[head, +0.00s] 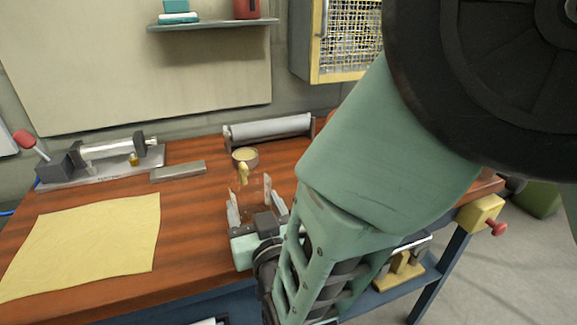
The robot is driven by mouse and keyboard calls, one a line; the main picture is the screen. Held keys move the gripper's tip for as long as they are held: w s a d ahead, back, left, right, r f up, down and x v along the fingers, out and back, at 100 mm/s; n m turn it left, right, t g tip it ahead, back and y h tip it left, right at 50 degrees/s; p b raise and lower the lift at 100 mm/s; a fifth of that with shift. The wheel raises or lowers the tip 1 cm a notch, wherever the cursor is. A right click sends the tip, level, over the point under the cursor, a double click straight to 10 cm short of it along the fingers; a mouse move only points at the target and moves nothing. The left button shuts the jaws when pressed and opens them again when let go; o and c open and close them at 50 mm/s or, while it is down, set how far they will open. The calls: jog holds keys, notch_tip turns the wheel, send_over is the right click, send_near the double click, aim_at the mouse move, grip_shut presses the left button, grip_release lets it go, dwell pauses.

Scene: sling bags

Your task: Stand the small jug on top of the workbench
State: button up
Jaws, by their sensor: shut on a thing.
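The small jug (247,155) is a round, open-topped vessel with a pale yellow inside and a yellow handle facing me, seen in the head view. My gripper (249,187) reaches toward it from the front, with its two fingers on either side of the handle, and is shut on the jug. The jug looks upright over the wooden top of the workbench (190,225). Whether its base touches the wood or is slightly above it, I cannot tell. My arm covers the right part of the bench.
A yellow cloth (85,245) lies at the front left. A red-knobbed clamp device (105,160) and a grey metal bar (178,171) lie behind it. A grey roller (268,128) stands close behind the jug. A yellow vise (480,213) is at the right edge.

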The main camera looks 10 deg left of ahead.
jog(key=shift+f, duration=0.15)
jog(key=shift+f+b, duration=0.1)
jog(key=shift+b, duration=0.2)
jog(key=o, duration=1.1)
jog(key=shift+r, duration=0.2)
jog(key=shift+s+p, duration=0.15)
jog(key=shift+p, duration=0.15)
jog(key=b+v, duration=0.1)
jog(key=v, duration=1)
jog(key=shift+s+d+b, duration=0.3)
